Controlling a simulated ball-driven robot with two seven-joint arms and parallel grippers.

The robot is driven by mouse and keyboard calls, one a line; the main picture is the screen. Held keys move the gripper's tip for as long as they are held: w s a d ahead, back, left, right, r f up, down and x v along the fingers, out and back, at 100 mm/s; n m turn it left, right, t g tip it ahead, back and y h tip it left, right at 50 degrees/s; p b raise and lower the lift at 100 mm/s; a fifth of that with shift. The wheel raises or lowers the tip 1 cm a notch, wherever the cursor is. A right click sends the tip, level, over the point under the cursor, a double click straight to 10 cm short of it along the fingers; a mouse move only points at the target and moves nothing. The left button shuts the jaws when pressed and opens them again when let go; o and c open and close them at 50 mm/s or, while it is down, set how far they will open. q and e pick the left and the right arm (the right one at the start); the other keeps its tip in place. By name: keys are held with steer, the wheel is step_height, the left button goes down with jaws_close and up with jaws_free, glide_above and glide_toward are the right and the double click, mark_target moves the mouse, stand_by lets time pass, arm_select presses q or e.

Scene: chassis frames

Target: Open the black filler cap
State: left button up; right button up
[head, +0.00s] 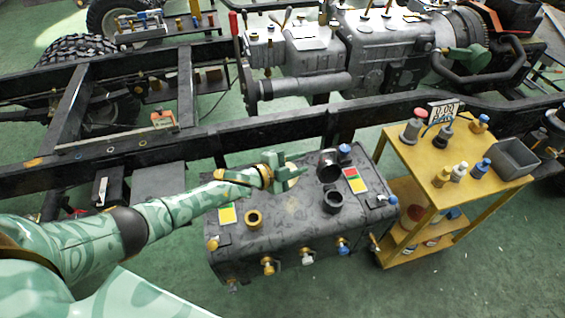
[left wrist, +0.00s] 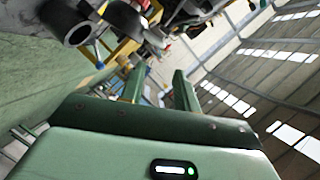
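A dark tank (head: 290,238) lies below the chassis rail. Two round black fittings stand on its right half: a taller one (head: 328,165) at the back and a ring-topped one (head: 332,202) nearer the front. I cannot tell which is the filler cap, or whether either is open. My left gripper (head: 290,160) is over the tank's back edge, left of and apart from both fittings. In the left wrist view its two fingers (left wrist: 159,88) are spread with nothing between them. A dark hollow cylinder (left wrist: 78,30) shows at that view's upper left. My right gripper is not seen.
A gold-ringed fitting (head: 254,219) and several small valves line the tank's left and front. A blue knob (head: 345,150) is beside the back fitting. A yellow cart (head: 400,165) with bottles stands right. The chassis rail (head: 230,133) runs behind. Green floor is clear in front.

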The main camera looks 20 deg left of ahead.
arm_select(q)
steer(key=p+v, duration=0.1)
steer(key=v, duration=0.4)
steer(key=shift+s+a, duration=0.15)
steer(key=shift+s, duration=0.1)
steer(key=s+d+n+y, duration=0.3)
steer(key=s+n+y, duration=0.2)
steer(key=s, duration=0.2)
steer(key=s+a+r+n+g+y, duration=0.35)
steer(key=s+a, duration=0.35)
steer(key=s, duration=0.3)
steer(key=s+a+r+n+g+y, duration=0.2)
steer(key=s+a+r+n+y, duration=0.25)
steer(key=s, duration=0.45)
steer(key=s+d+f+m+g+h, duration=0.1)
steer(key=s+f+g, duration=0.15)
steer(key=f, duration=0.95)
steer(key=s+d+f+g+h, duration=0.1)
steer(key=s+f+h, duration=0.15)
steer(key=f, duration=1.05)
steer(key=s+f+n+g, duration=0.1)
steer(key=s+f, duration=0.7)
steer(key=s, duration=0.2)
steer(key=s+f+n+g, duration=0.1)
steer(key=s+f+g, duration=0.1)
steer(key=s+f, duration=0.5)
steer(key=s, duration=0.4)
steer(key=shift+s+f+n+h, duration=0.15)
steer(key=shift+f+n+h, duration=0.15)
steer(key=shift+f+h, duration=0.1)
